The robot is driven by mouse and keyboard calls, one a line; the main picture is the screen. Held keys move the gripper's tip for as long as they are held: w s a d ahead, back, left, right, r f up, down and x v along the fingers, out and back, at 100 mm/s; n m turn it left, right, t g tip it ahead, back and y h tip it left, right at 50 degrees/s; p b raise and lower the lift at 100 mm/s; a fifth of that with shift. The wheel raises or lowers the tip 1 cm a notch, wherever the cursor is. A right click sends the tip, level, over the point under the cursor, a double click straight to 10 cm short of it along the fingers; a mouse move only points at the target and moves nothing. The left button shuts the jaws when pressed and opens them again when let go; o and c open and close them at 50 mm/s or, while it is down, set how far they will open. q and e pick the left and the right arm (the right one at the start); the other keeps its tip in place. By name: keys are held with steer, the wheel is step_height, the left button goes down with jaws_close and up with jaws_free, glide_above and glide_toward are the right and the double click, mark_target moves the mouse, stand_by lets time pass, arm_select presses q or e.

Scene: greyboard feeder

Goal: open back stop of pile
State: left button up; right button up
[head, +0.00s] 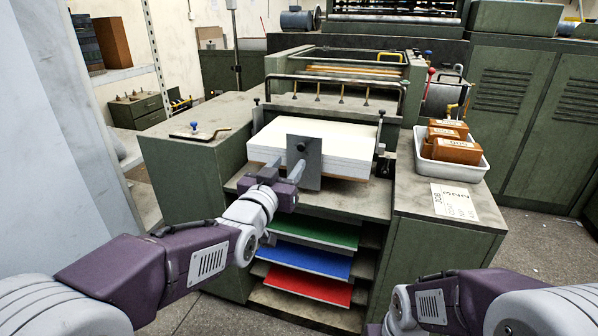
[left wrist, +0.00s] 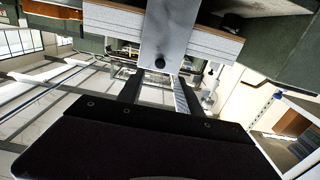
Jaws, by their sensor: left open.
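A stack of white board (head: 335,145) lies on the feeder table. A grey upright plate, the back stop (head: 308,172), stands against the near face of the pile, with a dark round knob (head: 300,146) on it. In the left wrist view the back stop (left wrist: 175,25) hangs down across the pile edge (left wrist: 115,20), and its knob (left wrist: 160,62) shows near its end. My left gripper (head: 287,167) is open and empty, right in front of the plate. Its fingers point at the plate, one to each side of the knob's line; I cannot tell whether they touch. My right gripper is out of view.
A white tray (head: 470,172) with orange-brown boxes stands on the right cabinet beside a job sheet (head: 455,202). Shelves below the feeder table hold green (head: 315,232), blue (head: 305,260) and red (head: 305,285) boards. A bar (head: 335,80) spans behind the pile.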

mark_target(300, 148)
arm_select(q)
steer(key=b+x, duration=0.1)
steer(key=x, duration=0.8)
jaws_close()
stand_by(1.2)
